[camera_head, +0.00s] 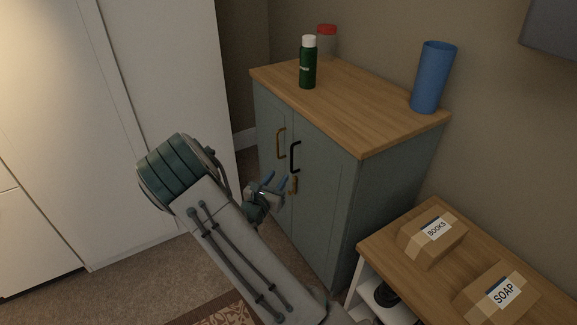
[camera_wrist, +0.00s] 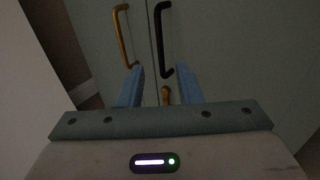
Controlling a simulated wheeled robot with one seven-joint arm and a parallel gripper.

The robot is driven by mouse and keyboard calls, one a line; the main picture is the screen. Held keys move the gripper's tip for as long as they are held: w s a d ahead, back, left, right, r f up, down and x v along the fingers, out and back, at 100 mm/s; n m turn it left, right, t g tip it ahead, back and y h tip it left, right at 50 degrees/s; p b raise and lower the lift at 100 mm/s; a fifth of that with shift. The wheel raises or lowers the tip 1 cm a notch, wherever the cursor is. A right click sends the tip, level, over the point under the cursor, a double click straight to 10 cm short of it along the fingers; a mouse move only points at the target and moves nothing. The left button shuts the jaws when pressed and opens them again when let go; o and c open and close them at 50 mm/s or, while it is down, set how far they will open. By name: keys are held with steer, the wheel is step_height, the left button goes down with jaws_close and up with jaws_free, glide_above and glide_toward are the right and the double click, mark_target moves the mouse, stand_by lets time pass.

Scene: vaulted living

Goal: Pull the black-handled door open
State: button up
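The grey-green cabinet has two doors. The right door (camera_head: 325,190) carries a black handle (camera_head: 295,157), a vertical bar near the middle seam. The left door (camera_head: 271,130) carries a brass handle (camera_head: 281,143). A small brass piece (camera_head: 293,185) sits just below the black handle. Both doors look shut. My gripper (camera_head: 280,181) is in front of the doors, a little below the handles. In the wrist view the two blue fingers (camera_wrist: 160,88) are apart and empty. The black handle (camera_wrist: 163,40) shows beyond and above the fingertips, with the brass piece (camera_wrist: 166,95) between the fingers.
On the cabinet top stand a green bottle (camera_head: 308,65), a red-lidded jar (camera_head: 326,42) and a blue cylinder (camera_head: 433,78). A low wooden-topped unit (camera_head: 392,236) with boxes labelled BOOKS (camera_head: 432,240) and SOAP (camera_head: 497,295) stands at the right. White panels (camera_head: 180,80) rise at the left.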

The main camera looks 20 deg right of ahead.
steer(key=b+x, duration=0.1)
steer(key=x, duration=0.8)
jaws_close()
